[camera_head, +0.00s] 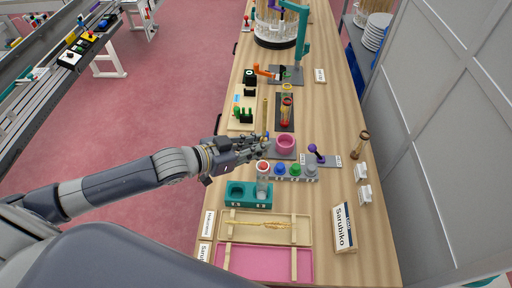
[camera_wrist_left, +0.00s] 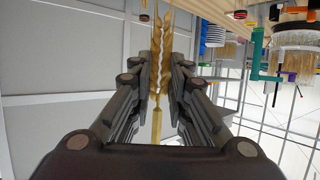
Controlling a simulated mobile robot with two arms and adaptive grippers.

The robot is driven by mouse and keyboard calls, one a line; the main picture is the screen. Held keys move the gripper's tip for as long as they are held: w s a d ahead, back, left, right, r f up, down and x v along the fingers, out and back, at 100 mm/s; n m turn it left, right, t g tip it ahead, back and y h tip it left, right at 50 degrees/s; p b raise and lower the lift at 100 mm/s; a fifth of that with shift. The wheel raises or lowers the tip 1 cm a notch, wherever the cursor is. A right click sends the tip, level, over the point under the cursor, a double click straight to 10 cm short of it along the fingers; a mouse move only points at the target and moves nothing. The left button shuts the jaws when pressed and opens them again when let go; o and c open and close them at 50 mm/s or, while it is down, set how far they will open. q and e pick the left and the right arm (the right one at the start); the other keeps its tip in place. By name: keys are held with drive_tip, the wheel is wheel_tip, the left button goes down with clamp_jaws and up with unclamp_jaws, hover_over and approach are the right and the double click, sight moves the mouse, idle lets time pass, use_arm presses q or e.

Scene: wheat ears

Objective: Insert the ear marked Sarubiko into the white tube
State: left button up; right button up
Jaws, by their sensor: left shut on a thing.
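My left gripper (camera_head: 262,150) is shut on a wheat ear, above the bench between the pink bowl and the teal block. In the left wrist view the pale gold ear (camera_wrist_left: 161,55) sticks out past the fingers (camera_wrist_left: 158,95), its straw-coloured stem between them. No marking on the ear is readable. A small rack (camera_head: 288,179) holds several tubes with red, blue, green and white tops; the white one (camera_head: 311,170) is at its right end. A whitish clear cylinder (camera_head: 263,190) stands at the teal block (camera_head: 236,201). My right gripper is not in view.
Another ear (camera_head: 272,224) lies in the cream tray at the front; the pink tray (camera_head: 262,265) below it is bare. A Sarubiko sign (camera_head: 343,230) stands at right.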

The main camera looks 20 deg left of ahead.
sight(260, 162)
use_arm(q)
drive_tip(key=shift+r, duration=0.85)
drive_tip(key=shift+f, duration=0.15)
wheel_tip(260, 162, down, 9)
drive_tip(key=b, duration=0.5)
idle(1.8)
drive_tip(key=shift+f, duration=0.25)
drive_tip(key=o, duration=0.8)
